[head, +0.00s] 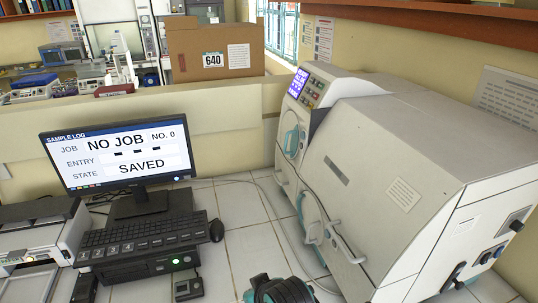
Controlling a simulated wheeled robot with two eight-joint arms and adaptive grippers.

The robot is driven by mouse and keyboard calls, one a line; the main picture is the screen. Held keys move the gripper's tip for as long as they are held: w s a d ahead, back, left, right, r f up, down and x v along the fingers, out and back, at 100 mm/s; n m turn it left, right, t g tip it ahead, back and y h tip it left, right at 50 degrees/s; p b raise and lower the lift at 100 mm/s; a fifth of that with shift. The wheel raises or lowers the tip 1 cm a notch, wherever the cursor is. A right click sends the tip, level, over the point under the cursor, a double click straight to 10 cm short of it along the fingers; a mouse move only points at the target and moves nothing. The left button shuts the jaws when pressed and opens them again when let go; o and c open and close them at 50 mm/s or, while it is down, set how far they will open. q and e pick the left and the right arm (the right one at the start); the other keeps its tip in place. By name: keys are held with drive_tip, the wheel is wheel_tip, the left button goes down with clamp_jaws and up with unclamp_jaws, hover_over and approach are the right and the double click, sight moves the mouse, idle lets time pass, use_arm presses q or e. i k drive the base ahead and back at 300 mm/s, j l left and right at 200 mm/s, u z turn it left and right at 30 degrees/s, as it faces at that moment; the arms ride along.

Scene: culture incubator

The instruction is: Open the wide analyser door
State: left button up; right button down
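The analyser (400,170) is a large off-white machine on the right side of the head view. Its wide front cover (340,165), seen at a steep angle, looks shut. Pale bar-like handles (345,243) stick out at its lower front edge. A control panel with a lit purple display (299,82) and coloured buttons sits at its far left end, above a teal round part (291,141). Neither of my grippers can be made out. A black and teal part (280,289) is cut off at the bottom edge; I cannot tell what it is.
A monitor (118,155) reads NO JOB, SAVED. A keyboard (140,238), mouse (217,230) and printer-like device (35,240) stand on the left. A thin cable (270,215) crosses the white tiled bench (255,250) between keyboard and analyser. A cardboard box (213,48) stands behind.

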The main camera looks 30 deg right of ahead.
sight(388, 202)
drive_tip(key=z, duration=1.65)
